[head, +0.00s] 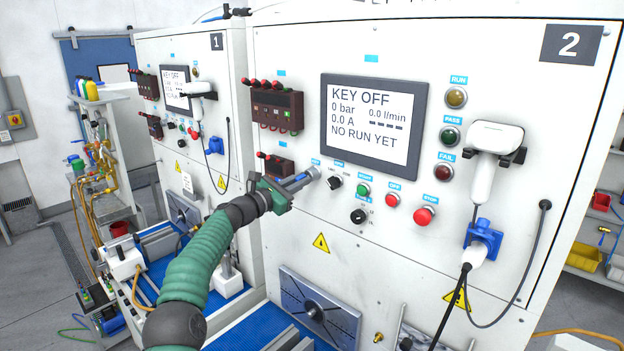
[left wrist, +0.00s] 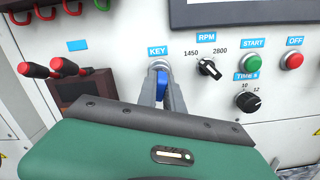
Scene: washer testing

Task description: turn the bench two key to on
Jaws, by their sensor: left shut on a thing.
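The bench two panel (head: 455,200) carries the number 2 and a screen (head: 372,120) reading KEY OFF, 0 bar, NO RUN YET. The key (left wrist: 162,86) is blue and sits under the KEY label in the left wrist view. My left gripper (left wrist: 163,75) is shut on the key, one finger on each side of it. In the head view my left gripper (head: 312,174) reaches the panel below and left of the screen, and its fingers mostly hide the key there. The key's exact angle is hard to tell. My right gripper is not in view.
Right of the key are the RPM knob (left wrist: 209,68), the START button (left wrist: 250,62) and the TIME knob (left wrist: 248,101). Red-handled test leads (left wrist: 62,68) stick out close at left. A scanner (head: 490,160) and blue socket (head: 482,238) are farther right.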

